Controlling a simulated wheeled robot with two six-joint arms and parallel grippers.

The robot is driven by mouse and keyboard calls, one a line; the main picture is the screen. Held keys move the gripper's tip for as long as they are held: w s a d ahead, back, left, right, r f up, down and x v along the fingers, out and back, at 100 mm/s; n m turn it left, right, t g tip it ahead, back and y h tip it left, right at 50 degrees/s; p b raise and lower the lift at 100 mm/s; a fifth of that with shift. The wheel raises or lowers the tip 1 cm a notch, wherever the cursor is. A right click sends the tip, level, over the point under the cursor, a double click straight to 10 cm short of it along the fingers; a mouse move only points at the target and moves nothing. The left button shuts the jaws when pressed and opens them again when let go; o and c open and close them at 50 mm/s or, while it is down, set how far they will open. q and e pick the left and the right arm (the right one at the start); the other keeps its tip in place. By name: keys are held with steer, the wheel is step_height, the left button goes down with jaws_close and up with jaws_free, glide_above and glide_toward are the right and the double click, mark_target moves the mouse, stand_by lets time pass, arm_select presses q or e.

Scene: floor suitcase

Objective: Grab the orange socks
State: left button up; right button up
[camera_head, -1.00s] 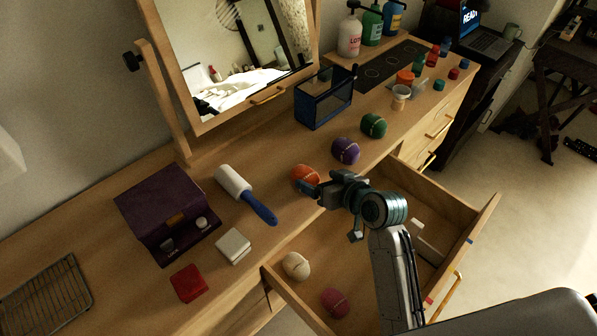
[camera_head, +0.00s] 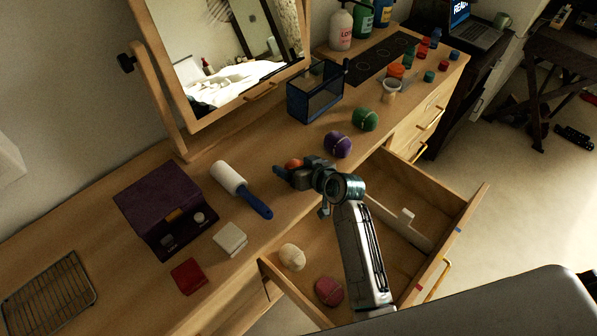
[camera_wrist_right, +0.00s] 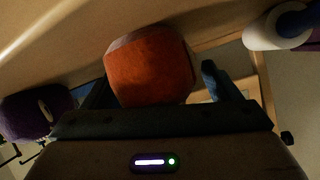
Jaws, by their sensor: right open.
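The orange socks (camera_head: 293,163) are a rolled ball on the dresser top, mostly hidden behind my right gripper (camera_head: 283,175) in the head view. In the right wrist view the orange socks (camera_wrist_right: 150,65) sit between the two fingers of my right gripper (camera_wrist_right: 160,90). The fingers are open, one on each side of the ball, with a visible gap on the right side. Whether the left finger touches the ball I cannot tell. My left gripper is not in view.
Purple socks (camera_head: 338,144) and green socks (camera_head: 365,119) lie to the right, and a lint roller (camera_head: 240,190) lies to the left. The open drawer (camera_head: 440,245) in front holds white socks (camera_head: 292,257) and pink socks (camera_head: 329,291). A blue mesh box (camera_head: 316,92) stands behind.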

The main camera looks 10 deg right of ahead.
steer(key=c, duration=1.1)
steer(key=shift+o, duration=0.2)
steer(key=shift+r, duration=0.1)
